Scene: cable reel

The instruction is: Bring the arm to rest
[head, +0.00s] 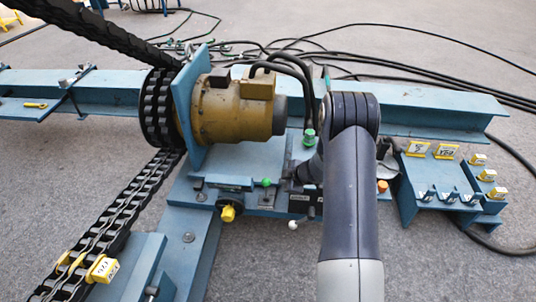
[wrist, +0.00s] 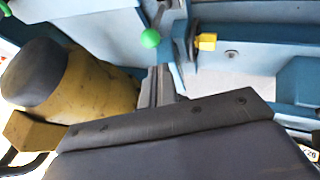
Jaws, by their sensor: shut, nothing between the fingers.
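My arm (head: 350,190) reaches up from the bottom of the head view and bends over the blue steel frame, right of the yellow motor. In the head view the forearm hides most of the gripper. The yellow motor (head: 232,108) also fills the left of the wrist view (wrist: 95,98). A green knob (wrist: 150,38) and a yellow knob (wrist: 206,42) lie beyond the fingers.
A black cable chain (head: 110,215) runs over the drive wheel (head: 158,110). A blue bracket with yellow tags (head: 445,151) stands right of my arm. Black cables (head: 420,62) lie behind the blue beam (head: 440,105). Grey floor (head: 480,275) is open at lower right.

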